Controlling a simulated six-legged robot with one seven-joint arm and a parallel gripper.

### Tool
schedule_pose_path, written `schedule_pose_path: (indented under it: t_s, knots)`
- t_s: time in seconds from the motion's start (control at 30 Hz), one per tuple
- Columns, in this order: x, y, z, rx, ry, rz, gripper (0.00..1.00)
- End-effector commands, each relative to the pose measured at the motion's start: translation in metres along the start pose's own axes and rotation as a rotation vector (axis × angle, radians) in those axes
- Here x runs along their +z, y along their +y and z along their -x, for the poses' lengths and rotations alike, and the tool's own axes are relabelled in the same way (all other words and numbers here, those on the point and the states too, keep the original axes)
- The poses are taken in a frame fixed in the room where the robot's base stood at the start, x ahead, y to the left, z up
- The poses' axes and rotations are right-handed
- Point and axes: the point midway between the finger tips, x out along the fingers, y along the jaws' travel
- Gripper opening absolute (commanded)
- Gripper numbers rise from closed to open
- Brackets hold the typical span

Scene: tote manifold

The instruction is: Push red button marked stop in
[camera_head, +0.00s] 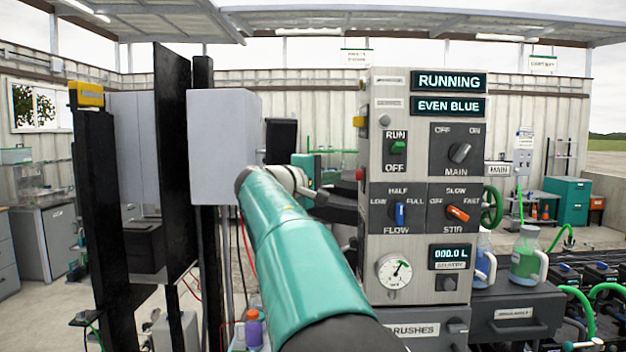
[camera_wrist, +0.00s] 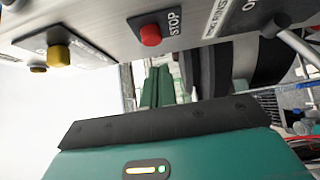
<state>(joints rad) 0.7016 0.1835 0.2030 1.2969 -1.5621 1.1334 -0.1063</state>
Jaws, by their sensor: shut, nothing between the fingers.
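In the wrist view, a red button (camera_wrist: 150,35) sticks out from a dark plate marked STOP (camera_wrist: 174,22) on a grey panel side. In the head view, a small red knob (camera_head: 359,174) on the left side of the control panel seems to be the same button. My gripper (camera_wrist: 158,70) shows two narrow teal fingers side by side, shut and empty. The fingertips appear just below the red button in the wrist picture, with no clear contact. In the head view, my arm hides much of the area left of the panel, and I cannot make out the fingers.
A yellow button (camera_wrist: 58,55) sits left of the red one in the wrist view. The control panel (camera_head: 375,265) reads RUNNING and EVEN BLUE, with knobs and a gauge (camera_head: 394,271). A grey box (camera_head: 222,145) and dark posts (camera_head: 172,150) stand left of my arm.

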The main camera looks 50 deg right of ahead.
Motion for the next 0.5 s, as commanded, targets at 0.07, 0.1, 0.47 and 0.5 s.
schedule_pose_path:
  t_s: [0.07, 0.1, 0.47, 0.5]
  knots:
    - [0.011, 0.002, -0.008, 0.002, -0.002, -0.002, 0.00]
    - [0.013, 0.002, -0.011, 0.001, -0.002, -0.002, 0.00]
    - [0.020, 0.001, -0.017, 0.001, 0.002, -0.002, 0.00]
    - [0.020, 0.001, -0.018, 0.001, 0.001, -0.002, 0.00]
